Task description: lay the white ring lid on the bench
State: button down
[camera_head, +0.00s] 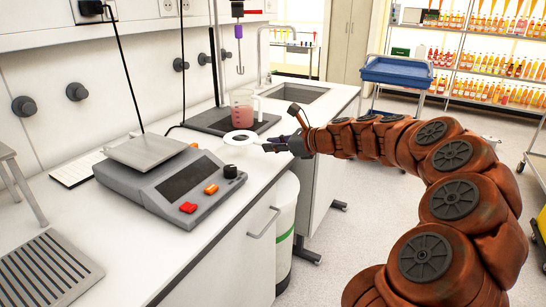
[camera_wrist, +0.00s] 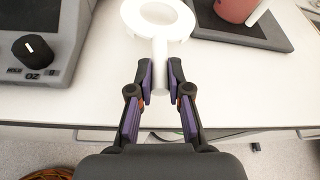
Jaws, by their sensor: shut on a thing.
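The white ring lid (camera_head: 240,138) is a flat white ring with a straight handle. In the wrist view the lid (camera_wrist: 184,27) points away from me, and my gripper (camera_wrist: 160,88) is shut on its handle. In the head view my gripper (camera_head: 278,146) reaches in from the right and holds the lid over the front part of the white bench (camera_head: 225,215). The lid looks level and close to the bench top; I cannot tell whether it touches.
A grey scale (camera_head: 165,180) stands left of the lid. A sink (camera_head: 295,92) lies farther back. The bench's front edge runs below my gripper.

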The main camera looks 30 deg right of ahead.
aim_at(274, 165)
jog(key=shift+f, duration=1.7)
jog(key=shift+f, duration=0.6)
jog(key=c, duration=1.1)
grip_release()
jog(key=shift+f, duration=0.15)
jog(key=shift+r, duration=0.3)
jog(key=v, duration=1.2)
jog(key=shift+r, duration=0.5)
